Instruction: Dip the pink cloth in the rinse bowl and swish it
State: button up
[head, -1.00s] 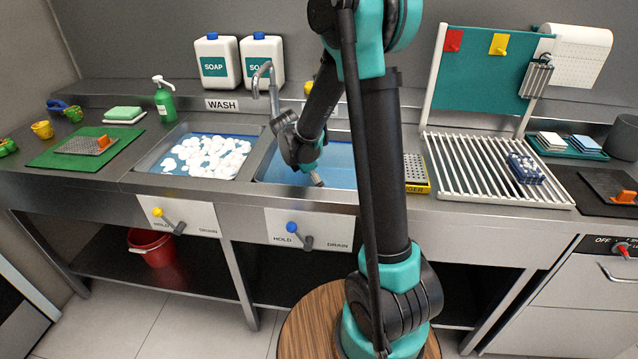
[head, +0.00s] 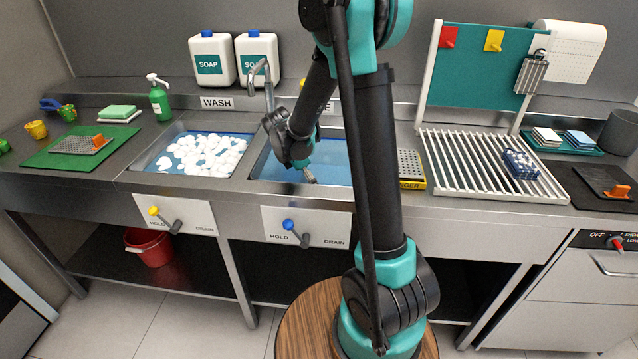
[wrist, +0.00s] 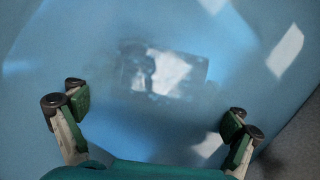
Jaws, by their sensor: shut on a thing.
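The rinse basin (head: 325,190) is a sunken steel sink holding blue water, partly hidden behind my arm. My gripper (head: 310,175) points down into this basin, low over or at the water; I cannot tell which. In the wrist view my gripper (wrist: 155,112) shows two green-padded fingers, spaced apart at left and right, with pale blue water (wrist: 170,40) and bright reflections filling the view beyond. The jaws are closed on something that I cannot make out. No pink cloth shows in either view.
The wash sink (head: 240,172), with white foam, lies left of the rinse basin. A steel faucet (head: 268,85) stands behind, between the sinks. A yellow-and-black box with a grater-like top (head: 411,165) and a white slatted rack (head: 490,190) stand at the right. HOLD/DRAIN levers (head: 290,226) project below.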

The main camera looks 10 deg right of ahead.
aim_at(322, 182)
jog(key=shift+w+a, duration=0.2)
jog(key=shift+a, duration=0.35)
jog(key=shift+s+d, duration=0.25)
jog(key=shift+d, duration=0.45)
jog(key=shift+s+d, duration=0.2)
jog(key=shift+d, duration=0.45)
jog(key=shift+s+d, duration=0.25)
jog(key=shift+d, duration=0.45)
notch_tip(322, 182, up, 16)
